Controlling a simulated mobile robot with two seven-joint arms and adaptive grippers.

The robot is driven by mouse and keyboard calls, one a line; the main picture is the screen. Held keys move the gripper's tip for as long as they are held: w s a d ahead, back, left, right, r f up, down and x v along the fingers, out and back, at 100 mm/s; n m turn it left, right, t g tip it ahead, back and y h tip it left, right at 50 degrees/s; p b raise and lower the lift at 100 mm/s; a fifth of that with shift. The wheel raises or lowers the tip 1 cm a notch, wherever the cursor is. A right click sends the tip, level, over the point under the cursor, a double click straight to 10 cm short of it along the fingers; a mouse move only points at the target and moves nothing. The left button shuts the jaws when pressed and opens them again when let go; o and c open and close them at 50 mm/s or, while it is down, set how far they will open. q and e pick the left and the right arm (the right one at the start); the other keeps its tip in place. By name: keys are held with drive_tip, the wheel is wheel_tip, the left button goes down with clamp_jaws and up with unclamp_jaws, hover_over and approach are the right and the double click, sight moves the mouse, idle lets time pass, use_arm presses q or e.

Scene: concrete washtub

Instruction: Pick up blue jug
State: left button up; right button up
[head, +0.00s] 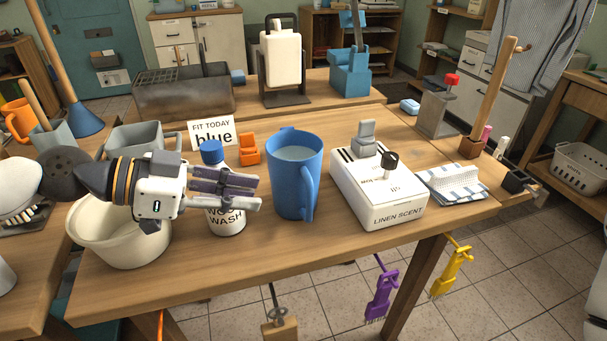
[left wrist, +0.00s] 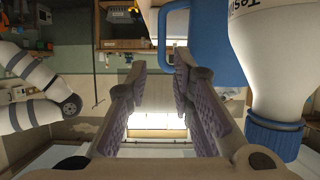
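The blue jug (head: 290,180) stands upright near the middle of the wooden table, its handle toward the front right. It holds pale liquid. In the left wrist view the jug (left wrist: 215,45) appears upside down beyond the fingers. My left gripper (head: 259,193) reaches in from the left with its fingers pointing at the jug's side. The fingers are apart, with nothing between them, and appear short of the jug. In the left wrist view they (left wrist: 160,62) also show spread. My right gripper is not in view.
A white wash bottle with a blue cap (head: 211,151) stands beside the left gripper, partly hidden by it. A cream bucket (head: 118,238) is at left. An orange object (head: 249,150) and a sign (head: 211,128) are behind. A white box (head: 380,190) stands right of the jug.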

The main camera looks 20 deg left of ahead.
sight(310, 220)
use_arm(q)
drive_tip(key=b+x, duration=0.1)
drive_tip(key=x, duration=0.2)
drive_tip(key=b+x, duration=0.2)
drive_tip(key=x, duration=0.1)
drive_tip(key=shift+d+f, duration=0.2)
drive_tip(key=shift+f, duration=0.15)
drive_tip(key=shift+w+d, duration=0.25)
drive_tip(key=b+x, duration=0.1)
drive_tip(key=x, duration=0.3)
drive_tip(key=shift+w+f, duration=0.15)
drive_tip(key=shift+w+d, duration=0.2)
drive_tip(key=shift+d, duration=0.1)
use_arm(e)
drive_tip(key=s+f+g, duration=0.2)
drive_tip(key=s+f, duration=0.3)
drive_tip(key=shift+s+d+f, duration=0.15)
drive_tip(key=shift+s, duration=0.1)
use_arm(q)
clamp_jaws()
